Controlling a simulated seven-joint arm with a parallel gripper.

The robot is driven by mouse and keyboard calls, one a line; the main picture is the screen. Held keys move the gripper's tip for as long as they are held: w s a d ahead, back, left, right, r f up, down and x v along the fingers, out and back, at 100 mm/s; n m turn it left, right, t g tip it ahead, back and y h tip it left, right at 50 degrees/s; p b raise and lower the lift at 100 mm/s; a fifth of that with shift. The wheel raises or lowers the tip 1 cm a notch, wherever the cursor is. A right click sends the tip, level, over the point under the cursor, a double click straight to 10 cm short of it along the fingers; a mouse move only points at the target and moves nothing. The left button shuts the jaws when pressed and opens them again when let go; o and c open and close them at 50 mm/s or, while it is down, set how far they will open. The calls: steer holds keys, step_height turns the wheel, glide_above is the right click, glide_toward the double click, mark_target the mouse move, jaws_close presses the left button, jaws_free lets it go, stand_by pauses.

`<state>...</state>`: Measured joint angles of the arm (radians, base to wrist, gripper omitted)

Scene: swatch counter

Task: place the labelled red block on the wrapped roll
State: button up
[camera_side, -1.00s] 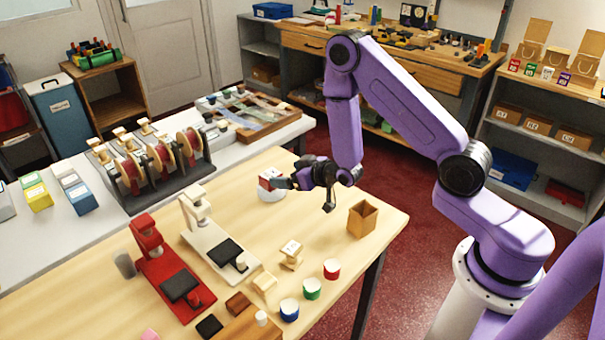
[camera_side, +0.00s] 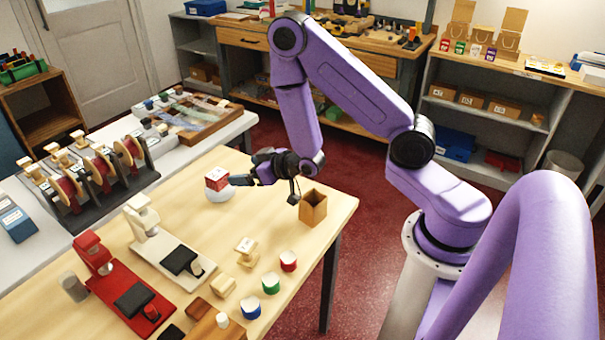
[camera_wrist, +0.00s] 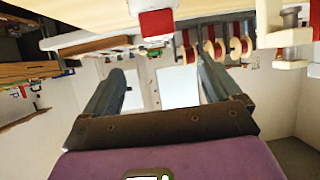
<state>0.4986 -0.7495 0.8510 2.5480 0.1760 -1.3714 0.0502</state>
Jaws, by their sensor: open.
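The labelled red block (camera_side: 217,180), red with a white label, sits on top of the white wrapped roll (camera_side: 219,195) at the table's far side. In the wrist view, which is upside down, the red block (camera_wrist: 156,23) shows beyond the fingers, with part of the white roll (camera_wrist: 150,5) at the top edge. My gripper (camera_side: 238,180) is just right of the block, apart from it. In the wrist view, my gripper (camera_wrist: 158,82) is open with nothing between its fingers.
An open wooden box (camera_side: 313,208) stands on the table right of my gripper. Nearer are a white stand (camera_side: 160,240), a red stand (camera_side: 120,290), and red (camera_side: 288,261), green (camera_side: 270,283) and blue (camera_side: 251,308) rolls. Spool racks (camera_side: 95,180) stand on the left table.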

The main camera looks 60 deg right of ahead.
steer(key=s+a+r+n+g+y, duration=0.2)
steer(key=s+a+r+n+g, duration=0.15)
steer(key=s+a, duration=0.3)
steer(key=s+a+r+n+g+y, duration=0.1)
steer(key=s+a+r+n+g, duration=0.15)
steer(key=s+a+g, duration=0.45)
steer(key=s+d+r+n+g+h, duration=0.1)
steer(key=s+d+r+n, duration=0.2)
steer(key=s, duration=0.6)
steer(key=s+d+r+n+g+h, duration=0.1)
steer(key=s+d+r+n+h, duration=0.1)
steer(key=s, duration=0.7)
step_height(320, 180, up, 2)
steer(key=d+n, duration=0.1)
steer(key=d, duration=0.1)
steer(key=shift+s+d+r, duration=0.15)
steer(key=shift+s+d, duration=0.1)
steer(key=shift+d, duration=0.05)
